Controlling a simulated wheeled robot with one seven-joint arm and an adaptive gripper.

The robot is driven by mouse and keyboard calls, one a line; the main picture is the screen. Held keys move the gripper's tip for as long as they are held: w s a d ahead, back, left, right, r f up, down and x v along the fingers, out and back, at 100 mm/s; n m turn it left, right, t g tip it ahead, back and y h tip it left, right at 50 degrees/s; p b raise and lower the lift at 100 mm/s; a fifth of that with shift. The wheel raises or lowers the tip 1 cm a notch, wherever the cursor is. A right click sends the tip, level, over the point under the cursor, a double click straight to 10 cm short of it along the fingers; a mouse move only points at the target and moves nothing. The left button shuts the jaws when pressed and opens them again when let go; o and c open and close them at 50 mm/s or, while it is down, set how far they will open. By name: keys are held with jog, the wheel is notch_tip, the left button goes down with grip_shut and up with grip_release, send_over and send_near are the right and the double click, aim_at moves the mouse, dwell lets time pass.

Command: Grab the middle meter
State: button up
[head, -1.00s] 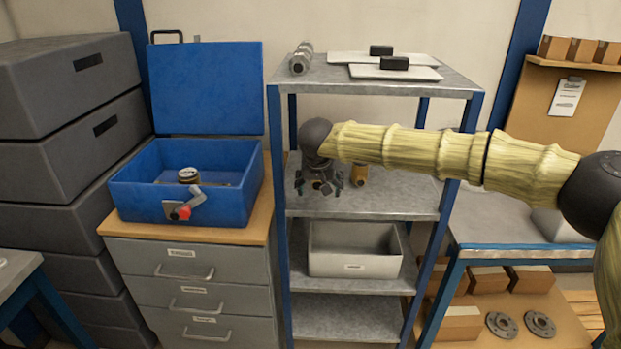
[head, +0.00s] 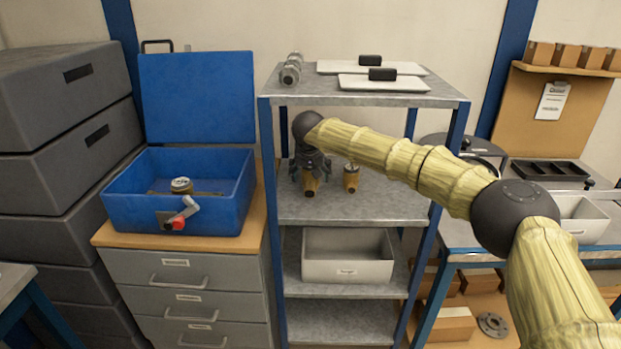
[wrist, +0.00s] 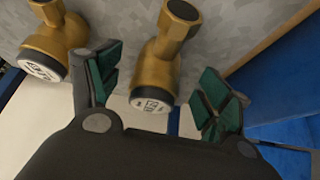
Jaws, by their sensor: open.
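A brass meter (head: 311,187) stands on the shelf's second level, partly hidden by my gripper (head: 309,168). A second brass meter (head: 352,178) stands to its right, clear of the gripper. In the wrist view one brass meter (wrist: 158,62) with a round white-marked face lies between my open, green-padded fingers, with gaps on both sides. The other meter (wrist: 55,42) is outside the left finger. Only two meters show on this shelf level; a third may be hidden.
The grey shelf unit (head: 440,97) has blue posts, with its top board just above my gripper. A grey bin (head: 347,268) sits one level below. A blue case (head: 215,221) stands open on the drawer cabinet at left, a gauge-like part (head: 181,186) inside.

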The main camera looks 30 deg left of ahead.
aim_at(311, 178)
jog(key=shift+w+a, duration=0.2)
jog(key=shift+w, duration=0.2)
jog(key=shift+p+x, duration=0.65)
jog(key=shift+x, duration=1.9)
jog(key=shift+c, duration=0.2)
jog(key=shift+w, duration=0.1)
jog(key=c, duration=1.6)
jog(key=shift+r, duration=0.1)
